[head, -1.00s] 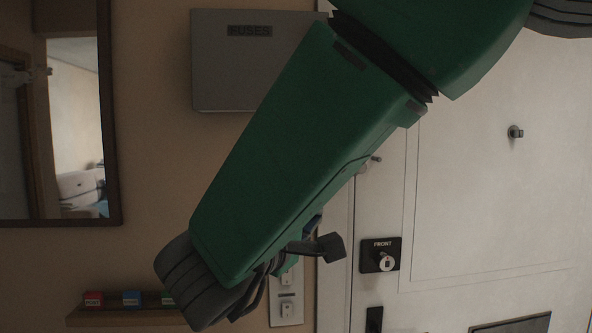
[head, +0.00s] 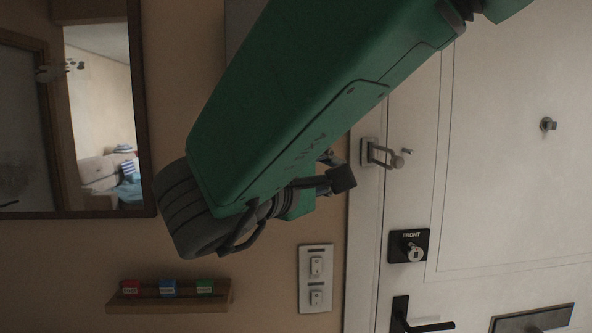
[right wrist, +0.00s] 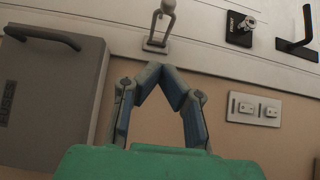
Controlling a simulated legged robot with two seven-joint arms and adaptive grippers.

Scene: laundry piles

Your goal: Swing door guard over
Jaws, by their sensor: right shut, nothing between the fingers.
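The door guard (head: 384,154) is a metal plate and loop on the door frame, with its loop reaching right toward a small knob on the door. In the right wrist view the door guard (right wrist: 158,28) is at the top, just beyond my fingertips. My right gripper (right wrist: 161,72) is shut and empty, its fingertips together and appearing apart from the guard's plate. In the head view my green right arm crosses from the upper right, and the gripper is mostly hidden behind it. The white door (head: 495,190) looks closed. My left gripper is not in view.
The front lock (head: 409,246) and a black handle (head: 425,325) sit below the guard. A switch panel (head: 316,278) and a shelf (head: 190,296) with small coloured blocks are on the wall. A grey fuse box (right wrist: 50,90) stands close left of my gripper in the wrist view.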

